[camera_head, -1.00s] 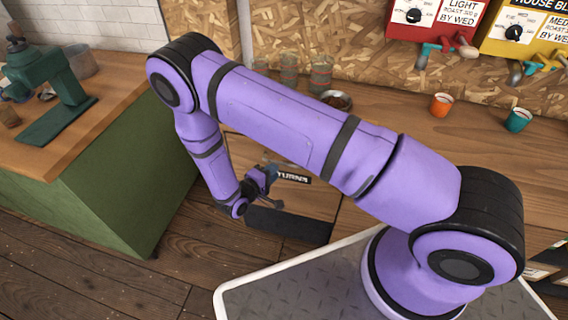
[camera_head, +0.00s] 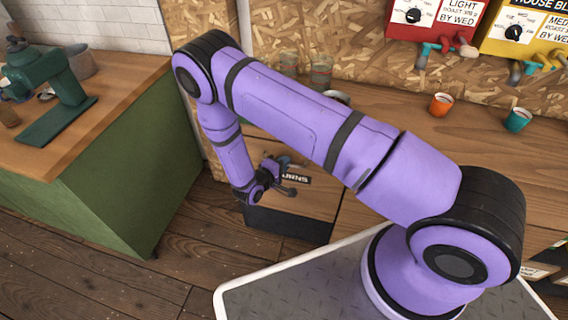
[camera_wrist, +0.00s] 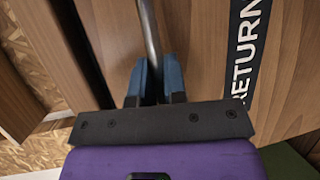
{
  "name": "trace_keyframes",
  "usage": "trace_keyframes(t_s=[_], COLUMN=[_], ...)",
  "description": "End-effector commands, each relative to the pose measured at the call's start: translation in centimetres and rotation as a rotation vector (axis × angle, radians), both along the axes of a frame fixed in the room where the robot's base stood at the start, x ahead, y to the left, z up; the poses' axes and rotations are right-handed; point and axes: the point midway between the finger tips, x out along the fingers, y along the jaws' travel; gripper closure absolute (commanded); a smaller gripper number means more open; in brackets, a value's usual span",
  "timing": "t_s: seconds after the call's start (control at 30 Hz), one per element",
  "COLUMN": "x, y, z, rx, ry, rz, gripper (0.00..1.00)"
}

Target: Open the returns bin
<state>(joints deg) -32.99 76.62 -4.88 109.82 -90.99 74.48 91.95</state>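The returns bin has a wooden front (camera_head: 318,200) with a dark label strip, partly hidden by my arm in the head view. In the wrist view its front (camera_wrist: 205,50) shows the white letters "RETURN" on the label (camera_wrist: 247,50). A metal bar handle (camera_wrist: 149,35) runs along the front. My gripper (camera_wrist: 155,78) has its blue fingers on either side of the bar, close against it. A narrow dark gap (camera_wrist: 78,40) runs beside the front; how far the bin stands open is unclear.
A wooden counter (camera_head: 400,125) with an orange cup (camera_head: 441,104) and a teal cup (camera_head: 517,119) lies above the bin. A green cabinet (camera_head: 130,190) stands at left. The plank floor (camera_head: 205,265) between is clear.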

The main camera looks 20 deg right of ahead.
Motion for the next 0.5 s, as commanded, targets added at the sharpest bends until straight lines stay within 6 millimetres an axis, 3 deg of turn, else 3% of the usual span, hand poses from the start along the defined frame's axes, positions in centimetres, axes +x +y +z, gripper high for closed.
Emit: trace_keyframes(t_s=[0.27, 0.5], x=[-0.6, -3.5], y=[0.5, 2.6], z=[-0.2, -0.8], rx=[-0.009, -0.063], ry=[-0.010, -0.081], rz=[0.002, 0.007], gripper=[1.00, 1.00])
